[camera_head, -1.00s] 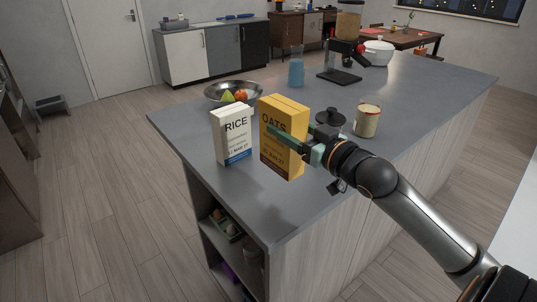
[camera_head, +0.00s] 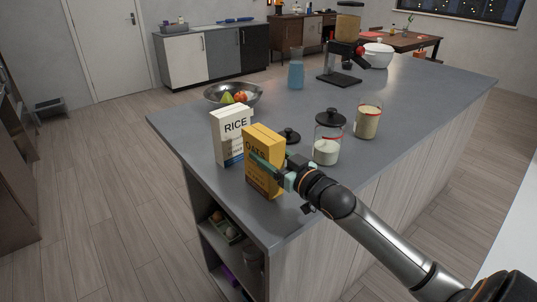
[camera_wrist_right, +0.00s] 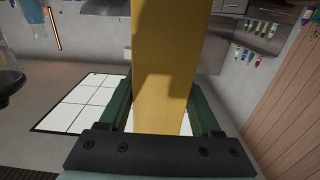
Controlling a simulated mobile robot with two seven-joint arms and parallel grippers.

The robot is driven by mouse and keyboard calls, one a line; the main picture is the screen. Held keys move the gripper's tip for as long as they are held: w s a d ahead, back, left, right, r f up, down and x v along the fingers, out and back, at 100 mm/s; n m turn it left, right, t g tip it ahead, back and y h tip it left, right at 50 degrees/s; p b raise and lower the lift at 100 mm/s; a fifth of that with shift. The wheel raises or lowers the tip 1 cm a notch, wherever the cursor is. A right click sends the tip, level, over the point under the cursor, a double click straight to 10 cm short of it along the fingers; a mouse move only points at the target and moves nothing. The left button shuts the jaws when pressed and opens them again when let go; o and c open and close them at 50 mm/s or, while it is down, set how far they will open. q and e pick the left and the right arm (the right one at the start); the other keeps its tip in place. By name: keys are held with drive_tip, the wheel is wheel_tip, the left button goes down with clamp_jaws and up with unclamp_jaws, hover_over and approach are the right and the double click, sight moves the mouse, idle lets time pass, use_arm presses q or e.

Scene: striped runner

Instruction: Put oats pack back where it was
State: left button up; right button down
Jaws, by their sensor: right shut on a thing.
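The yellow oats pack (camera_head: 263,162) is upright near the front left corner of the island, in front and to the right of the white rice pack (camera_head: 230,137). My right gripper (camera_head: 268,170) is shut on the oats pack from its right side. In the right wrist view the yellow pack (camera_wrist_right: 165,65) fills the space between the two green fingers. I cannot tell whether its base touches the counter or hangs just above it. My left gripper is not in view.
On the grey island top (camera_head: 370,100), a jar with white contents (camera_head: 327,150), a jar with beige contents (camera_head: 367,122) and a dark lid (camera_head: 290,136) are right of the pack. A fruit bowl (camera_head: 225,99) stands behind. The island's front edge is close.

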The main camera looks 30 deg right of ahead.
drive_tip(key=shift+c, duration=0.4)
unclamp_jaws()
drive_tip(key=shift+f, duration=0.1)
drive_tip(key=shift+s, duration=0.15)
drive_tip(key=s+d, duration=0.1)
drive_tip(key=s, duration=1)
drive_tip(key=shift+s, duration=0.35)
